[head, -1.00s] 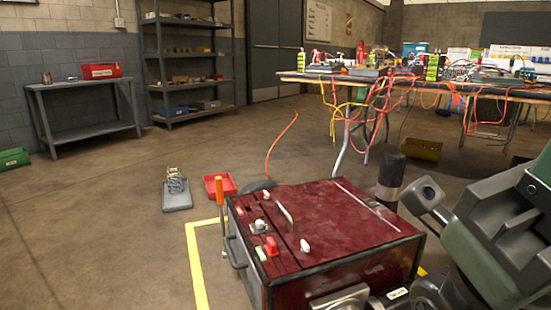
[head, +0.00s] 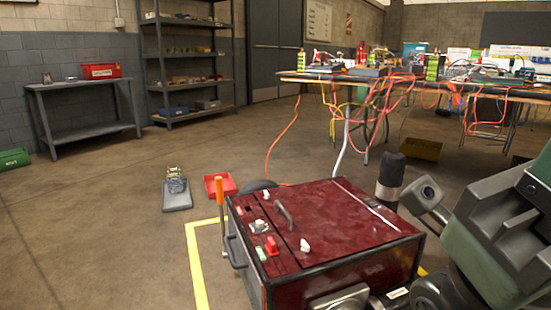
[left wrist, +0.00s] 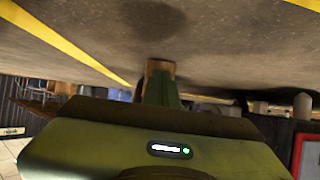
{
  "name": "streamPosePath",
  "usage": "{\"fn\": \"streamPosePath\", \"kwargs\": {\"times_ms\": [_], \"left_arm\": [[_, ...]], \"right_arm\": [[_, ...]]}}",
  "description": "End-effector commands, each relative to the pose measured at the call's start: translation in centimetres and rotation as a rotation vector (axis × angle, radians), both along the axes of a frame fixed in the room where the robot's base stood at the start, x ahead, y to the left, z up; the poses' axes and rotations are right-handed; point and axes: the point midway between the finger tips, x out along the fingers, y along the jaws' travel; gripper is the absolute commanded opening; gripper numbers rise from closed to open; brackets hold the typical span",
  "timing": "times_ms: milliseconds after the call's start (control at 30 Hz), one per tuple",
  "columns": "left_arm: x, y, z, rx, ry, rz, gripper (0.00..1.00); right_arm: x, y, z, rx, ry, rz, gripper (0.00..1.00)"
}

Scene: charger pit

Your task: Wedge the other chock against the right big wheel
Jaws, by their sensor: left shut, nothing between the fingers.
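The dark red charger cart (head: 350,222) stands at the bottom centre of the head view. A dark rounded shape (head: 258,185) behind its far left corner looks like a wheel; I cannot tell which one. No chock can be made out, and the cart's right side is hidden by its body and my right arm. My left gripper (left wrist: 159,70) shows in the left wrist view, shut and empty, with bare floor beyond its tips. It is outside the head view. My right arm fills the right edge of the head view; its gripper is not visible.
A yellow floor line (head: 195,265) runs left of the cart. A red tray (head: 220,184) and a grey base with a coil (head: 176,190) lie on the floor beyond. A cable-strewn table (head: 420,85) stands at the back right.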

Motion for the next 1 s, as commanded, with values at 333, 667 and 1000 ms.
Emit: {"fn": "streamPosePath", "kwargs": {"times_ms": [333, 667, 1000], "left_arm": [[0.2, -0.6, 0.0, 0.000, 0.000, -0.001, 0.00], [0.4, -1.0, 0.0, 0.000, 0.000, -0.001, 0.00], [0.5, -1.5, 0.0, 0.000, 0.000, -0.001, 0.00]], "right_arm": [[0.0, 0.0, -0.1, 0.000, 0.000, 0.000, 0.36], [0.0, 0.0, -0.1, 0.000, 0.000, 0.000, 0.36], [0.0, 0.0, -0.1, 0.000, 0.000, 0.000, 0.36]]}}
